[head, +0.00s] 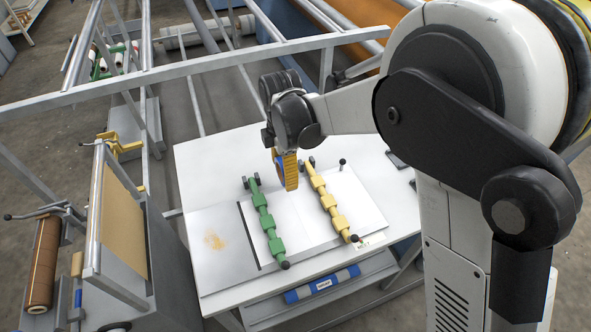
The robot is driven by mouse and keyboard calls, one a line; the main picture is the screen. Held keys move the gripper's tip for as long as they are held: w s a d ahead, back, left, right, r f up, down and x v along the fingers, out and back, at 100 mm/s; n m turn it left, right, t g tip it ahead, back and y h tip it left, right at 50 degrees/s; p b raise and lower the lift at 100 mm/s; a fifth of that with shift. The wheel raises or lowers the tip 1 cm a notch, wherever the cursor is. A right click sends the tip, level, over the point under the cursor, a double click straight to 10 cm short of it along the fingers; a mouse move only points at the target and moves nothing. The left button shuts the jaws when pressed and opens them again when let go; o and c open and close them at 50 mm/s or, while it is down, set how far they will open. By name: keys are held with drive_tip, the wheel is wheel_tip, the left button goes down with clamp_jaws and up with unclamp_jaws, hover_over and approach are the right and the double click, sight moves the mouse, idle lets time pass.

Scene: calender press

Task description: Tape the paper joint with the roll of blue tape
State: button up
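My dark gripper (284,152) is above the back of the white table. It looks shut on a small yellow-orange and blue piece (290,172), which seems to be the roll of blue tape seen nearly edge-on; its far side is hidden. The piece hangs over the far end of the paper, between the green clamp bar (264,222) and the yellow clamp bar (329,204). It looks apart from the table, though the height is hard to judge. A dark straight line (248,236), which may be the paper joint, runs beside the green bar, left of it.
The white table (200,160) has free room at its back left. A blue roll with a label (322,284) lies on the shelf below. A grey metal rail (190,68) crosses behind the table. A brown roll (42,262) stands at left.

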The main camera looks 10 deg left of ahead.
drive_tip(key=shift+s+d, duration=0.4)
drive_tip(key=p, duration=0.1)
hover_over(300, 218)
drive_tip(key=shift+s, duration=0.1)
wheel_tip(300, 218, down, 2)
drive_tip(key=shift+s+d+f+b, duration=0.1)
drive_tip(key=shift+f+b, duration=0.15)
drive_tip(key=shift+b, duration=0.95)
drive_tip(key=shift+f+b, duration=0.4)
drive_tip(key=shift+f, duration=0.1)
drive_tip(key=shift+f+b, duration=0.35)
drive_tip(key=shift+w+a+r, duration=0.15)
drive_tip(key=shift+w+a, duration=0.15)
drive_tip(key=shift+w, duration=0.2)
